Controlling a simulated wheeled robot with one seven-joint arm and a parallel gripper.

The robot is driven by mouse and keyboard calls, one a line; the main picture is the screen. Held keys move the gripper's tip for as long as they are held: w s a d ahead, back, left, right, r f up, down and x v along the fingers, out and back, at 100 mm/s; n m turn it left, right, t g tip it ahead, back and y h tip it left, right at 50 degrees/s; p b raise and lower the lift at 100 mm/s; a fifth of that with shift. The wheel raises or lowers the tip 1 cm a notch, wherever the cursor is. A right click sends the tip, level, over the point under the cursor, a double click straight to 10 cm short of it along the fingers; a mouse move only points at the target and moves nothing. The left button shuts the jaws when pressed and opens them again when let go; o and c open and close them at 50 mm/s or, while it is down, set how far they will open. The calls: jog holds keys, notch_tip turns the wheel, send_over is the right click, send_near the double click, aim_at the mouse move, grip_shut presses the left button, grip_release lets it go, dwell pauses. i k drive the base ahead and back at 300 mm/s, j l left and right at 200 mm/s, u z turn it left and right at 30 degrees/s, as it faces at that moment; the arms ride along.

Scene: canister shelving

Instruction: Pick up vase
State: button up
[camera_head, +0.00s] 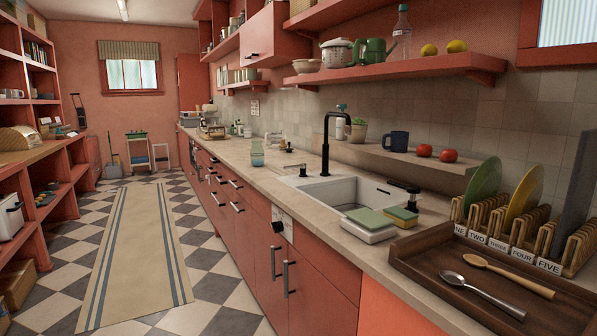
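A small pot with a green plant (358,131) stands on the raised ledge by the tiled wall, left of a dark blue mug (399,141). A green watering can (372,52) and a pale patterned pot (337,52) stand on the red wall shelf. Small items far down the counter are too tiny to identify. My gripper is not in view.
The long counter (262,176) on the right holds a white sink (343,190), sponges (376,217) and a wooden tray (420,262) with spoons. A plate rack stands behind the tray. Red shelving (32,245) lines the left. The striped runner (135,245) lies on clear floor.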

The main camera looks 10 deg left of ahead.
aim_at(256, 152)
jog(key=i+j+u, duration=0.35)
jog(key=j, duration=0.35)
jog(key=i+j+u, duration=0.35)
jog(key=i+j, duration=0.2)
jog(key=i+j+u, duration=0.25)
jog(key=i, duration=0.75)
jog(key=i+u, duration=0.3)
jog(key=i, duration=0.7)
jog(key=i+z, duration=0.2)
jog(key=i, duration=0.5)
jog(key=i+j+z, duration=0.2)
jog(key=i, duration=0.5)
